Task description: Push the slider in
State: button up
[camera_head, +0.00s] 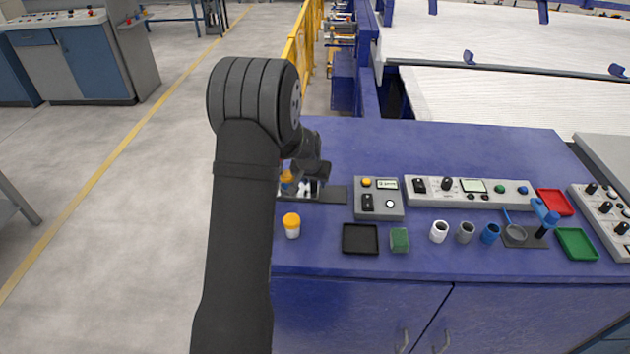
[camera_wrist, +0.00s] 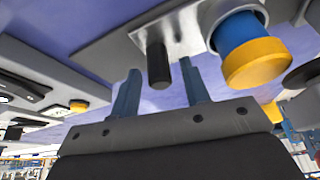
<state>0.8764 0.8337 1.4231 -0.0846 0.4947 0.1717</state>
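In the wrist view, a silver plate (camera_wrist: 185,35) carries a short black knob (camera_wrist: 158,66), apparently the slider and its handle. Beside it is a blue cylinder (camera_wrist: 236,30) with a yellow end (camera_wrist: 257,63). My gripper (camera_wrist: 160,70) is open; its two blue fingers appear on either side of the knob, with visible gaps. Whether the fingertips reach the knob's depth is unclear. In the head view, the slider unit's dark base plate (camera_head: 335,195) lies at the left of the blue table. My arm and wrist hide much of it, and the fingers are hard to make out.
A white bottle with a yellow cap (camera_head: 292,226) stands in front of the slider unit. A grey control box (camera_head: 378,198) is to the right. Nearer the front are a black tray (camera_head: 360,239), a green block (camera_head: 399,239) and several small cups. The table behind is mostly clear.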

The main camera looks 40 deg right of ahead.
jog(key=shift+r, duration=0.1)
jog(key=v, duration=1.7)
jog(key=shift+r, duration=0.1)
jog(key=s+d+n+t+y, duration=0.2)
jog(key=s+d+n+y, duration=0.15)
jog(key=n, duration=0.55)
jog(key=shift+h, duration=0.35)
jog(key=x, duration=1.8)
jog(key=shift+w+d, duration=0.1)
jog(key=shift+d, duration=0.15)
grip_shut()
